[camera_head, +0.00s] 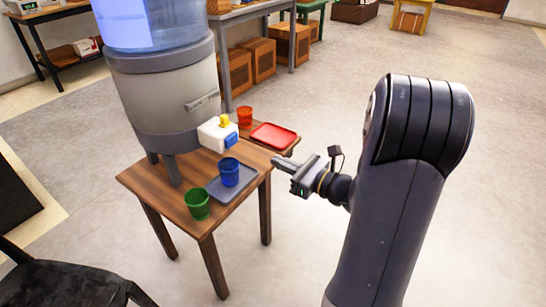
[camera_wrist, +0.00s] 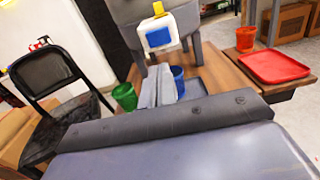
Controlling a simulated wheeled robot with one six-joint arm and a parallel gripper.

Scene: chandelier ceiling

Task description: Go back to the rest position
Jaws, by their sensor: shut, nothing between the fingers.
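My gripper (camera_head: 286,166) is at the end of my arm, to the right of the small wooden table (camera_head: 209,229) and apart from it. Its fingers are shut with nothing between them. In the wrist view the closed fingers (camera_wrist: 159,86) point toward the table and hide part of its top. A blue cup (camera_head: 229,172) stands on a grey tray (camera_head: 218,191) on the table. A green cup (camera_head: 197,205) stands near the table's front edge. Both cups also show in the wrist view, the green one (camera_wrist: 124,97) left of the fingers.
A water dispenser (camera_head: 165,95) stands on the table, with a white tap block (camera_head: 213,136) bearing yellow and blue parts. An orange cup (camera_head: 244,117) and a red tray (camera_head: 273,136) lie behind. A black chair (camera_head: 60,291) is at front left. The floor at right is clear.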

